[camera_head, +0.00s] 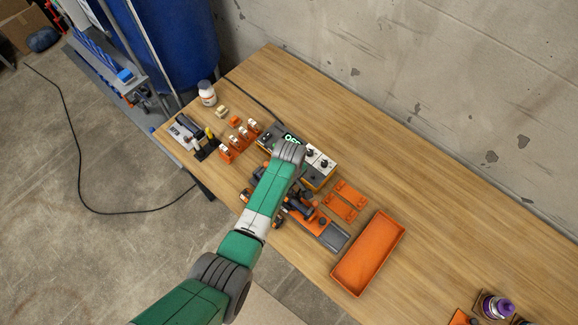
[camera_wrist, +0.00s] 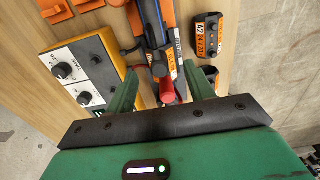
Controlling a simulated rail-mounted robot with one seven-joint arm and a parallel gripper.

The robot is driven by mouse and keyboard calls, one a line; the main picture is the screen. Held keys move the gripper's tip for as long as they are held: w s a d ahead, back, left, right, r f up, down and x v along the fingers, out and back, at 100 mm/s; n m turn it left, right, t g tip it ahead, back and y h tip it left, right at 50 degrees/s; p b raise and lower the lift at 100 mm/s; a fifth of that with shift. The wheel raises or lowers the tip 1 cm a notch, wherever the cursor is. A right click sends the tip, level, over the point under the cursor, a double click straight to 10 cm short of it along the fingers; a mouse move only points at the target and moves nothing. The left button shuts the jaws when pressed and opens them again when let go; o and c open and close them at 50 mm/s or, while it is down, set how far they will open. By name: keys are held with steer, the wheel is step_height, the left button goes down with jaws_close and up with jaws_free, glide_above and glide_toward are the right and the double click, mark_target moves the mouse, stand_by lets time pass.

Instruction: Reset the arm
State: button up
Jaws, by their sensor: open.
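My arm (camera_head: 265,195), green with grey joints, reaches over the wooden table in the head view. It hides my gripper there. In the wrist view my gripper (camera_wrist: 160,72) is open, its two green fingers apart. A dark and orange tool (camera_wrist: 152,30) lies beyond and between the fingertips, with a red part (camera_wrist: 167,88) showing between the fingers. I cannot tell how far below the fingers the tool is, and nothing is visibly gripped.
A station with white panels and black knobs (camera_wrist: 68,70) stands beside the left finger; a labelled dark block (camera_wrist: 208,35) lies right of the tool. An empty orange tray (camera_head: 368,252), orange plates (camera_head: 345,201) and a white bottle (camera_head: 207,93) are on the table (camera_head: 440,215). Its right part is mostly clear.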

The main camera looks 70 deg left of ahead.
steer(key=shift+r+p, duration=2.4)
steer(key=shift+r, duration=0.4)
steer(key=shift+f, duration=0.1)
